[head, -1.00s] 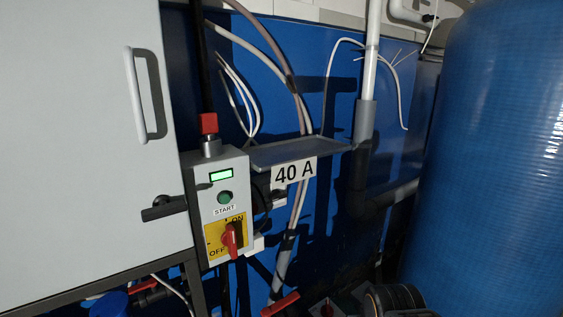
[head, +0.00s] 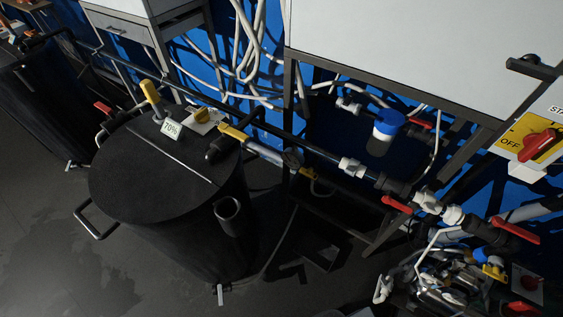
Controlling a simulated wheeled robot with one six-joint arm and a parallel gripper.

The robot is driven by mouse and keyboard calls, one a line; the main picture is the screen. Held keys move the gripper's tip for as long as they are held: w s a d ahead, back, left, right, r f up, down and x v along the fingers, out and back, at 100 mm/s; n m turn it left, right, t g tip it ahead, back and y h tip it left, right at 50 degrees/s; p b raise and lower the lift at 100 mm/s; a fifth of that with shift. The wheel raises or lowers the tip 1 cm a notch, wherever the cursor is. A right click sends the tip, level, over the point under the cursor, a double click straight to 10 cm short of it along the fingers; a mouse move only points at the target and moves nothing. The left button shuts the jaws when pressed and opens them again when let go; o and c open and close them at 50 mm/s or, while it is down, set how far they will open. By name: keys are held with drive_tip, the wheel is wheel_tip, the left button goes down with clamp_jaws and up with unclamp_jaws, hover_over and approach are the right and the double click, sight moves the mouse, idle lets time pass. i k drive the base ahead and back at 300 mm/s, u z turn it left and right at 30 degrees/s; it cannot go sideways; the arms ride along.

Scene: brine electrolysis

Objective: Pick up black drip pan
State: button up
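I cannot make out a black drip pan for certain. A dark angular patch lies on the floor right of the black tank (head: 135,175), and I cannot tell whether it is a pan or a shadow. The tank is round, with a flat lid, a side handle and a tag reading 70%. My gripper is not in view.
Pipes with red-handled valves (head: 398,205) run from the tank to the right. A blue-capped filter (head: 385,130) hangs under the white cabinet (head: 420,45). Tangled pipes and fittings (head: 450,275) fill the lower right. Grey floor (head: 50,260) is open at lower left.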

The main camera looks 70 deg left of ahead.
sight(317, 251)
drive_tip(key=u, duration=3.35)
drive_tip(key=k, duration=0.75)
drive_tip(key=z, duration=0.7)
drive_tip(key=i, duration=0.5)
